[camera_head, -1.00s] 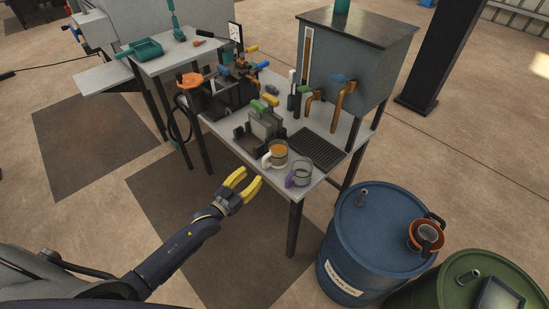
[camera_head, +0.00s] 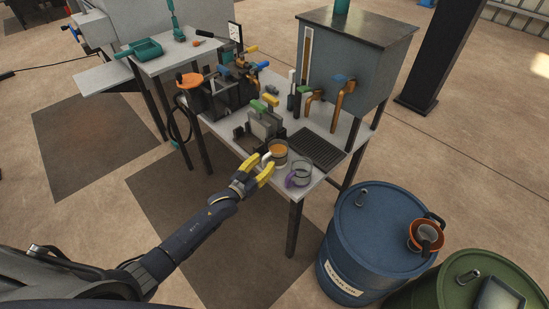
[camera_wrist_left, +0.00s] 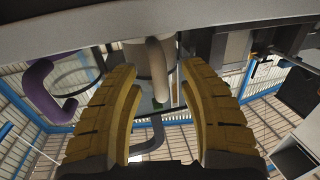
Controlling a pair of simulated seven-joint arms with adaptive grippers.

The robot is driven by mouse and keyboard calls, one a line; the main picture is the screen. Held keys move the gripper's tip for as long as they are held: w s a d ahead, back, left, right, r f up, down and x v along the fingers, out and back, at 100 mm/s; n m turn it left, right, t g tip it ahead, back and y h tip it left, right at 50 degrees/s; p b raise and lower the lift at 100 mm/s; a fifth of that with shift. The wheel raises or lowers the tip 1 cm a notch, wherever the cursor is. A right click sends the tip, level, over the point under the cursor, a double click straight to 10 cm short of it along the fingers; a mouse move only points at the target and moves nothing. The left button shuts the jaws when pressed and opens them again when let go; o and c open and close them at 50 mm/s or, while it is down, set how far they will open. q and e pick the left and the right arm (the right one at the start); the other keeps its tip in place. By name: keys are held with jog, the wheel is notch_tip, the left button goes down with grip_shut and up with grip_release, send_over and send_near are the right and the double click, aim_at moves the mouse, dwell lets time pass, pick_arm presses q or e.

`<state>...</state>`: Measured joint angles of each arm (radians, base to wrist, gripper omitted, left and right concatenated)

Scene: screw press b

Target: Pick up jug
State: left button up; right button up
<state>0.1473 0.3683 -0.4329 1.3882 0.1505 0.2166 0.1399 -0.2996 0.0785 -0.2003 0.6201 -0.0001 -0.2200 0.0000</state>
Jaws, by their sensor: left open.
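A clear jug with amber liquid and a pale handle (camera_head: 279,151) stands upright near the front edge of the grey table (camera_head: 319,124). A second clear jug with a purple handle (camera_head: 303,170) stands to its right and looks empty. My left gripper (camera_head: 260,166), with yellow fingers, is open at the pale handle. In the left wrist view the pale handle (camera_wrist_left: 158,58) shows between the tips of the open fingers (camera_wrist_left: 158,72); I cannot tell whether they touch it. The purple handle (camera_wrist_left: 40,92) is left of the fingers there. My right gripper is not in view.
A dark press fixture (camera_head: 264,124) stands behind the jugs. A dark drip grate (camera_head: 317,148) lies right of them, below the orange taps (camera_head: 340,100) of a grey tank (camera_head: 355,65). A blue barrel (camera_head: 375,235) and a green barrel (camera_head: 450,290) stand at the right.

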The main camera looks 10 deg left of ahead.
pick_arm(q)
grip_shut()
dwell(0.3)
dwell(0.3)
